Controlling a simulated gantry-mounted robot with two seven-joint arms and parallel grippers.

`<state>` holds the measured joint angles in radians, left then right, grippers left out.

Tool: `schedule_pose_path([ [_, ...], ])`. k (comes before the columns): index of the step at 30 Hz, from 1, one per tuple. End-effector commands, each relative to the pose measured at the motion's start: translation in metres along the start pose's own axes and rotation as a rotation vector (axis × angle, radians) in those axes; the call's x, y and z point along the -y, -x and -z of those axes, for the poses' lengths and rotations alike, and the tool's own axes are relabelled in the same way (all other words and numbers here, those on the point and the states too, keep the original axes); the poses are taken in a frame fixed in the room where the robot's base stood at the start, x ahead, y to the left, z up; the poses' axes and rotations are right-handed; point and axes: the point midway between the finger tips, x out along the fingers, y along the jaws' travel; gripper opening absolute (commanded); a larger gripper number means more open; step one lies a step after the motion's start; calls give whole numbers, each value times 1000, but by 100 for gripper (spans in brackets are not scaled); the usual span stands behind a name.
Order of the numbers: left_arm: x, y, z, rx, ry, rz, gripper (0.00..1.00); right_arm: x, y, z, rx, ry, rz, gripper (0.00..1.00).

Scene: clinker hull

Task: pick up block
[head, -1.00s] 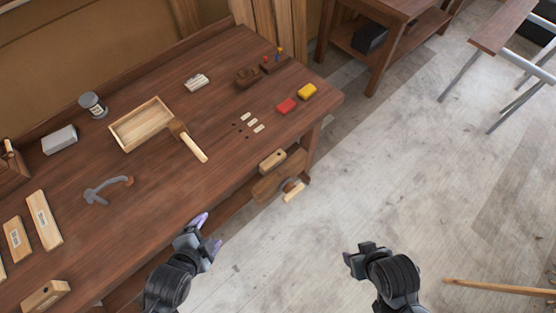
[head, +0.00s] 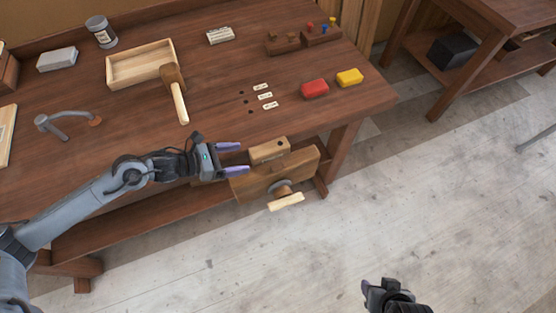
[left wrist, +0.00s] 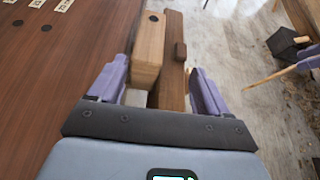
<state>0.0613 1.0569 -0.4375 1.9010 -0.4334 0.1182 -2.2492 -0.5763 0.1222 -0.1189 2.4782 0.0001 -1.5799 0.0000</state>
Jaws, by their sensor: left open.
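A pale wooden block (head: 268,149) with a dark round hole sits at the bench's front edge, beside the darker wooden vise jaw (head: 292,170). In the left wrist view the block (left wrist: 149,52) lies ahead, toward the left finger, with the vise jaw (left wrist: 173,65) close along its right side. My left gripper (head: 233,158) is open and empty, its purple fingers pointing at the block's near end. I cannot tell whether a finger touches it. My right gripper (head: 382,290) is low over the floor, and its fingers do not show clearly.
The vise handle (head: 286,201) sticks out in front of the bench (head: 215,135). Open floor lies to the right.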

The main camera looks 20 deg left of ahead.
Motion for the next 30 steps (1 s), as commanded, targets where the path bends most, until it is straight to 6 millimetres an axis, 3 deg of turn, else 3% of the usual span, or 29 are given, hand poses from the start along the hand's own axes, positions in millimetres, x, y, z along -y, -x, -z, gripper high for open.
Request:
schedule_pose_path([
  [1, -8, -2, 5, 0, -22, -9, 78, 2, -13, -5, 1, 0, 2, 51],
  [6, -18, -7, -2, 13, -46, -23, 78, 5, -21, -10, 7, -4, 10, 51],
  [15, -19, -44, -7, 18, -46, -24, 78, 4, -19, -8, 2, -7, 9, 51],
  [26, -18, -66, -8, 16, -47, -23, 78, 1, -18, -8, 2, 5, -2, 51],
  [30, -17, -82, -11, 18, -45, -21, 78, 0, -16, -7, 2, 6, -2, 51],
])
